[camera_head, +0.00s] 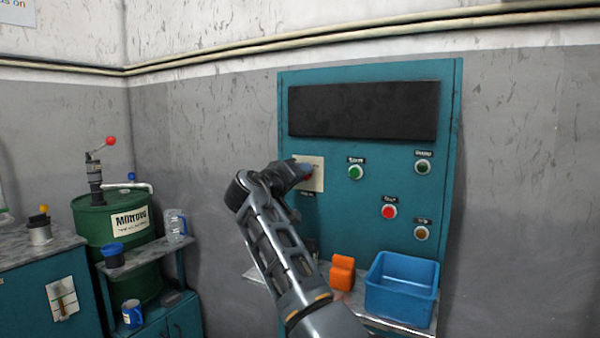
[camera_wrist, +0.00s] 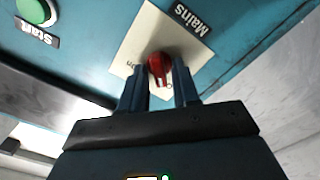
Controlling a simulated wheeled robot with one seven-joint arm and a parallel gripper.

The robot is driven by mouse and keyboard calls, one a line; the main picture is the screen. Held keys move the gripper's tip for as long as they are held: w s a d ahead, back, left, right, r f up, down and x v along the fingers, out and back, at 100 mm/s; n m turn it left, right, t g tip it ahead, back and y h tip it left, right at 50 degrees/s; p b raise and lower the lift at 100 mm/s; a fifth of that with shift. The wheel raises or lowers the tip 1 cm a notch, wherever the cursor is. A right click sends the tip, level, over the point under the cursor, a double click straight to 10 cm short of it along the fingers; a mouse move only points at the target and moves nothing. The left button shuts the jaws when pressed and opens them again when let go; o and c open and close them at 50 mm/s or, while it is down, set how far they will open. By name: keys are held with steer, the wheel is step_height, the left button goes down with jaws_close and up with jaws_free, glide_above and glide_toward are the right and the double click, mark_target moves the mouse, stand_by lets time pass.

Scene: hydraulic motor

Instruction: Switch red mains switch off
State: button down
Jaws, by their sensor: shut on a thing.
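The red mains switch (camera_wrist: 160,66) is a red rotary knob on a cream plate (camera_wrist: 152,32) labelled "Mains" on the teal control panel. In the wrist view it sits between the two fingertips of my gripper (camera_wrist: 160,78), which is shut on it. In the head view my gripper (camera_head: 300,172) reaches the cream plate (camera_head: 318,175) at the panel's left side. It hides most of the knob there. The switch's exact angle is hard to read.
The panel (camera_head: 385,155) also carries a green Start button (camera_head: 355,172), a red button (camera_head: 389,212) and other buttons to the right. Below are a blue bin (camera_head: 400,290) and an orange object (camera_head: 342,272) on a shelf. A green drum (camera_head: 110,218) stands at left.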

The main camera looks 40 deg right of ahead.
stand_by(0.4)
steer(key=c, duration=1.1)
jaws_free()
steer(key=shift+c, duration=0.2)
steer(key=shift+a, duration=0.15)
steer(key=b+v, duration=0.1)
steer(key=v, duration=0.6)
steer(key=shift+s+a, duration=0.15)
steer(key=shift+a, duration=0.1)
